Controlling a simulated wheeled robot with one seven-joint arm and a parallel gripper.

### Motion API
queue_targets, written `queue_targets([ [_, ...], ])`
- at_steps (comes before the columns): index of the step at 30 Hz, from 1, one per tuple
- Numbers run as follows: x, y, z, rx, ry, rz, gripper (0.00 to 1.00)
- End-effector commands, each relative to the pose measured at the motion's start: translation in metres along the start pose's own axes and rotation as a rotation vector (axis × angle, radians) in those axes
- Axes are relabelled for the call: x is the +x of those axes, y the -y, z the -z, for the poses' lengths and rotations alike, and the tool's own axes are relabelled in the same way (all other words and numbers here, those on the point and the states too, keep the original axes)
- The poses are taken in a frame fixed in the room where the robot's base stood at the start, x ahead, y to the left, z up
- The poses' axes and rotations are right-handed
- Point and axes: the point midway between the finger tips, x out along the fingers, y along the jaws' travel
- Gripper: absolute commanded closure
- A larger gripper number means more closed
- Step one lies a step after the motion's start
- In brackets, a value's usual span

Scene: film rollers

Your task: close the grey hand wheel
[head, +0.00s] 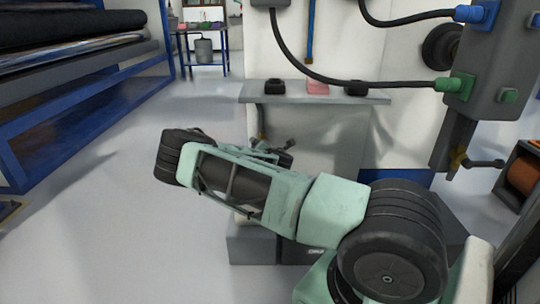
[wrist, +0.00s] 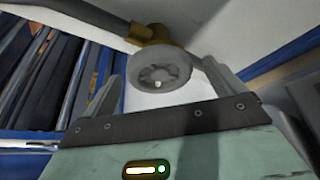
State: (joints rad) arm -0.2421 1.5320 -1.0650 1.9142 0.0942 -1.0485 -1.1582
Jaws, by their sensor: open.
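The grey hand wheel (wrist: 158,72) shows in the wrist view as a round, spoked disc, facing me, on a brass valve body (wrist: 150,34). My gripper (wrist: 164,62) is open, with one finger to the left of the wheel and the other to the right. The wheel sits in the gap between the fingers as seen from the wrist; I cannot tell how deep it is between them or whether either touches. In the head view, my arm covers much of the area below the shelf, and I cannot make out the wheel there.
A grey shelf (head: 330,97) with dark round items and a pink one juts from the wall above my arm. A blue rack (head: 90,120) stands left; the floor between is clear.

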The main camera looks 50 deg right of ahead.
Motion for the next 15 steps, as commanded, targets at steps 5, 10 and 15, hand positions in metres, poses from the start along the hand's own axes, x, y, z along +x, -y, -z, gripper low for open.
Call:
queue_targets([
  [5, -0.041, -0.004, -0.004, -0.002, 0.000, 0.004, 0.06],
  [10, -0.082, -0.004, -0.004, -0.002, 0.000, 0.004, 0.06],
  [15, -0.119, -0.002, -0.003, -0.002, 0.000, 0.004, 0.06],
])
